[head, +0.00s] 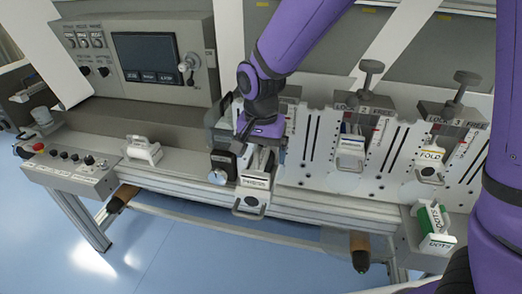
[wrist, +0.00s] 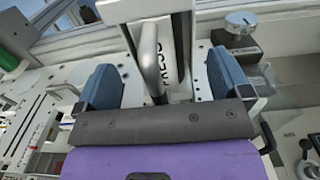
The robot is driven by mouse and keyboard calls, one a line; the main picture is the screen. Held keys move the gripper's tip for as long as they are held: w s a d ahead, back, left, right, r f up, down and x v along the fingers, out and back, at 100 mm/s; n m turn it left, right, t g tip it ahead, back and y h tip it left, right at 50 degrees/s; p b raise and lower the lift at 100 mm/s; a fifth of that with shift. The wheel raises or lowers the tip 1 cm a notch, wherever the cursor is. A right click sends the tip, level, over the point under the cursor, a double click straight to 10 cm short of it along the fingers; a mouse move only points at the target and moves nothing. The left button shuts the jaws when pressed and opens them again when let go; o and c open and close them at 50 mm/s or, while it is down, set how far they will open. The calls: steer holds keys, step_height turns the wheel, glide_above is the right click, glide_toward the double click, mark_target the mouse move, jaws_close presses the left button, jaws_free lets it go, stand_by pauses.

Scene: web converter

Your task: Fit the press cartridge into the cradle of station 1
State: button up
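The press cartridge (head: 257,183) is a pale block with a dark "PRESS" label. It is at station 1, left of the other two stations. Its label and metal handle (wrist: 150,50) show in the wrist view. My gripper (head: 262,150) is over it, pointing down. In the wrist view, the blue fingers (wrist: 165,82) stand wide apart, one on each side of the handle, with gaps between. The cradle of station 1 is mostly hidden by my gripper and the cartridge. I cannot tell whether the cartridge is fully seated.
Station 2 (head: 350,150) and station 3 with a "FOLD" cartridge (head: 430,156) stand to the right. A black unit with a silver knob (head: 218,177) is close left of the press cartridge. A white handled block (head: 143,151) stands further left.

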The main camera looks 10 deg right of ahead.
mark_target(264, 157)
steer(key=shift+r, duration=0.1)
step_height(264, 157, up, 12)
steer(key=shift+r, duration=0.1)
stand_by(0.4)
steer(key=s+d+r+n+t, duration=0.1)
steer(key=s+d+r, duration=0.3)
steer(key=d, duration=0.4)
steer(key=s+d+r+n+t, duration=0.15)
steer(key=s+d+r, duration=0.25)
steer(key=d, duration=0.4)
steer(key=s+d+n+t, duration=0.1)
steer(key=s+d+t, duration=0.1)
steer(key=s+d, duration=0.6)
steer(key=shift+s+d+f+t, duration=0.15)
steer(key=shift+s+d+t, duration=0.2)
steer(key=shift+s, duration=0.9)
steer(key=shift+n, duration=0.25)
